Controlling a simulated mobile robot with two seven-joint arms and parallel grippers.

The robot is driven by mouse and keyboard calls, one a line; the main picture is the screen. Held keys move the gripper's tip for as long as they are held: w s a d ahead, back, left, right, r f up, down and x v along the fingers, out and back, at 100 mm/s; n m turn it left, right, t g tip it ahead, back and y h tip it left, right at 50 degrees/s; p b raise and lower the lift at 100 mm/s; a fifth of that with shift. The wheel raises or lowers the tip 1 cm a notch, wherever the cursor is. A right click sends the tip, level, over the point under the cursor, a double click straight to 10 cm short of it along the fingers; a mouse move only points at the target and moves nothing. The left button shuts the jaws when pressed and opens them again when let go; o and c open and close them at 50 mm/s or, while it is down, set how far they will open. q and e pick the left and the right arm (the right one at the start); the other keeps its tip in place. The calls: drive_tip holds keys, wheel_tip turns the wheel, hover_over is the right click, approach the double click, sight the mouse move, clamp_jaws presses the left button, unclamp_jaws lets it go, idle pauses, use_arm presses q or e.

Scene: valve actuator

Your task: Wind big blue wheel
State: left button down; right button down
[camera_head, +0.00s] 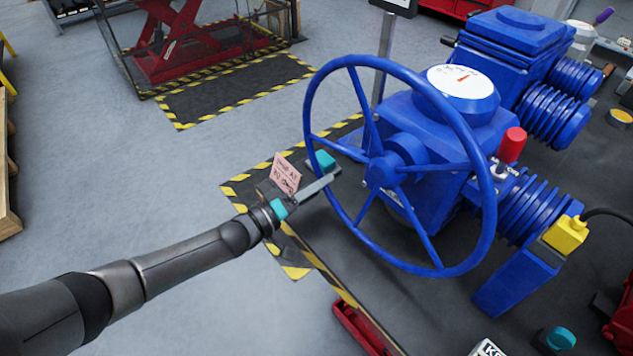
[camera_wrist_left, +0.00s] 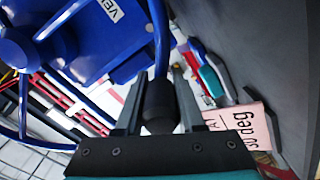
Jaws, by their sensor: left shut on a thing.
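The big blue wheel (camera_head: 384,170) is an upright spoked handwheel on the front of the blue valve actuator (camera_head: 440,140). My left gripper (camera_head: 324,181) reaches the left side of the rim from the lower left. In the left wrist view, the blue rim (camera_wrist_left: 161,38) runs down between my two fingers, towards a dark rounded part (camera_wrist_left: 160,103); I cannot tell what that part is. The wheel's hub and spokes (camera_wrist_left: 18,52) show at the left there. My right gripper is not in view.
A pink note (camera_head: 286,174) stands behind my left gripper. A round white dial (camera_head: 463,81) tops the actuator. A red-capped part (camera_head: 511,146) and a yellow connector (camera_head: 566,235) with a cable are to the right. Open grey floor lies left of the wheel.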

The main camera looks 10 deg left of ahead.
use_arm(q)
drive_tip(key=shift+s+f, duration=0.1)
drive_tip(key=shift+f, duration=0.15)
drive_tip(key=c, duration=0.9)
unclamp_jaws()
drive_tip(key=o, duration=0.4)
drive_tip(key=shift+r, duration=0.1)
drive_tip(key=shift+c, duration=0.2)
drive_tip(key=p+v, duration=0.1)
drive_tip(key=v, duration=1.4)
